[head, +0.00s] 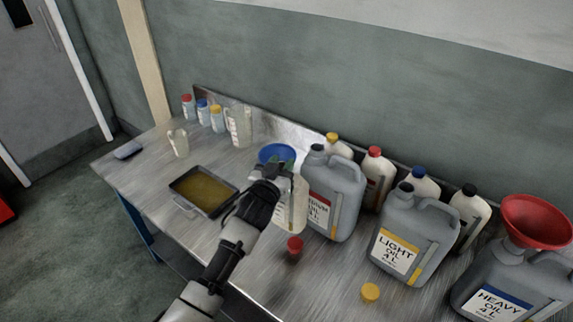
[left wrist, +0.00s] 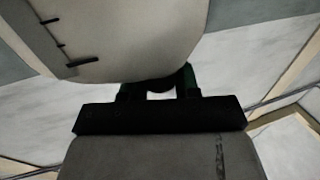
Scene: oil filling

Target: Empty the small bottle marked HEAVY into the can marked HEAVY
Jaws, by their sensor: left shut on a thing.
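The grey can marked HEAVY OIL 4 L (head: 505,290) stands at the lower right, partly cut off by the frame edge. A red funnel (head: 537,220) sits in its top. My left gripper (head: 277,176) is left of the MEDIUM-side can and is shut on a pale translucent container (head: 293,207). In the left wrist view this pale container (left wrist: 125,40) fills the top and shows dark tick marks. No HEAVY marking is readable on it. Several white bottles, one with a black cap (head: 468,212), stand behind the cans; their labels are mostly hidden. My right gripper is out of view.
A can marked LIGHT OIL (head: 398,240) and another grey can (head: 333,197) stand on the metal bench. A blue funnel (head: 275,153) lies behind my gripper. An oily tray (head: 202,190) is at left. Loose red (head: 295,245) and yellow (head: 370,292) caps lie near the front.

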